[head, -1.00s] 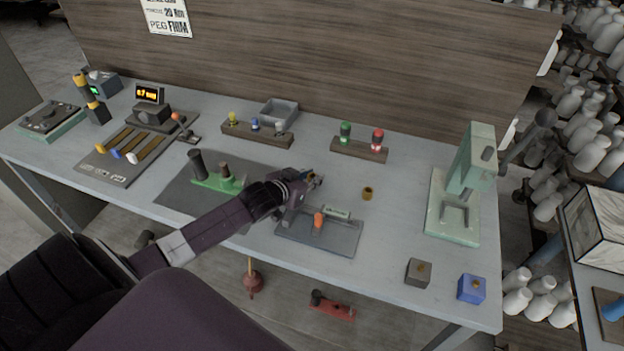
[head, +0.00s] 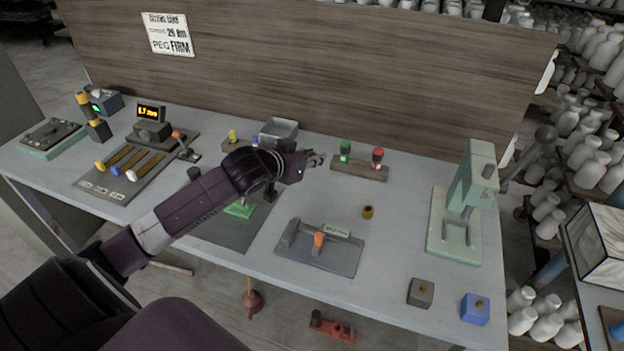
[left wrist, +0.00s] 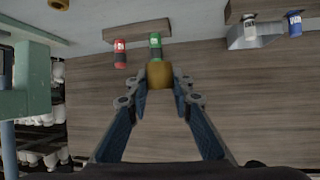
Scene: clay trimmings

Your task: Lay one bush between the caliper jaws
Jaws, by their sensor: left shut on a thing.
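My left gripper (head: 317,158) is shut on a brass-coloured bush (left wrist: 159,76), held between its fingertips in the left wrist view. In the head view the gripper is in front of the back of the table, left of the green-capped bottle. Another brass bush (head: 368,211) stands on the table at centre right, and its edge shows in the left wrist view (left wrist: 59,4). A grey plate (head: 342,262) with an upright block, an orange knob (head: 319,240) and a small label appears to be the caliper; its jaws are too small to make out. My right gripper is not in view.
A wooden rack (head: 360,172) holds green and red bottles behind the gripper. A pale green press (head: 470,200) stands at right. Grey (head: 421,292) and blue (head: 475,309) blocks sit at front right. My left arm partly covers a dark mat (head: 225,232). The table around the standing bush is clear.

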